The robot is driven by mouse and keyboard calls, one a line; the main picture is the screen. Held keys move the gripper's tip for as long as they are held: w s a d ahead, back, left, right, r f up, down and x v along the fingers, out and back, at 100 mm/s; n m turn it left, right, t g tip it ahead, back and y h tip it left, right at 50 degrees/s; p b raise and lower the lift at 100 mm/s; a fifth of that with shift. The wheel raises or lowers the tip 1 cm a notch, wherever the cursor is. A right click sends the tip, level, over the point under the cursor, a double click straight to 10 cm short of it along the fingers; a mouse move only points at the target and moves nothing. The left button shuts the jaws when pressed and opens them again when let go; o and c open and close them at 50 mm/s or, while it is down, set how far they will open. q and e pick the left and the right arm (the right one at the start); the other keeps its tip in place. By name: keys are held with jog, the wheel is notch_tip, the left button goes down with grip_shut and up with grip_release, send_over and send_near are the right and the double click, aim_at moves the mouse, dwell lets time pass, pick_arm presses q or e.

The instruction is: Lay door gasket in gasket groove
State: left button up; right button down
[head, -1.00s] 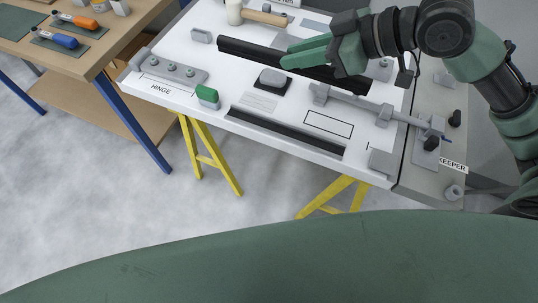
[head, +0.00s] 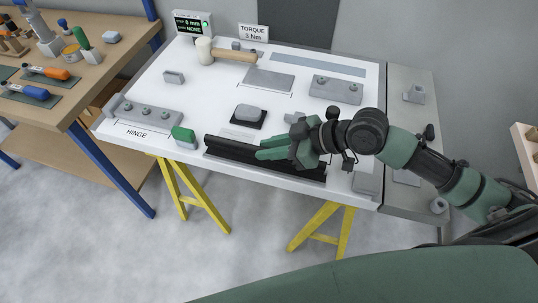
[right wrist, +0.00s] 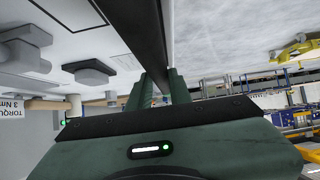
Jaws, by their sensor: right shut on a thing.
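The door gasket (head: 225,146) is a long black strip lying lengthwise over the front edge of the white panel (head: 190,90). The dark gasket groove (head: 228,158) runs along that edge, directly below it and mostly hidden. I cannot tell whether the gasket touches the groove or hangs just above it. My right gripper (head: 268,154) is shut on the gasket near its middle. In the right wrist view the gasket (right wrist: 145,30) runs between the two green fingers (right wrist: 160,88). My left gripper is not in view.
A wooden bench (head: 60,110) with tools is at left. Yellow trestle legs (head: 195,195) stand below the panel.

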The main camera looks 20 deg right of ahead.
notch_tip(320, 180, down, 3)
jog(key=shift+r, duration=0.1)
jog(key=shift+f, duration=0.25)
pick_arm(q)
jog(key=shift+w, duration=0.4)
pick_arm(e)
jog(key=shift+f, duration=0.15)
jog(key=c, duration=1.3)
grip_release()
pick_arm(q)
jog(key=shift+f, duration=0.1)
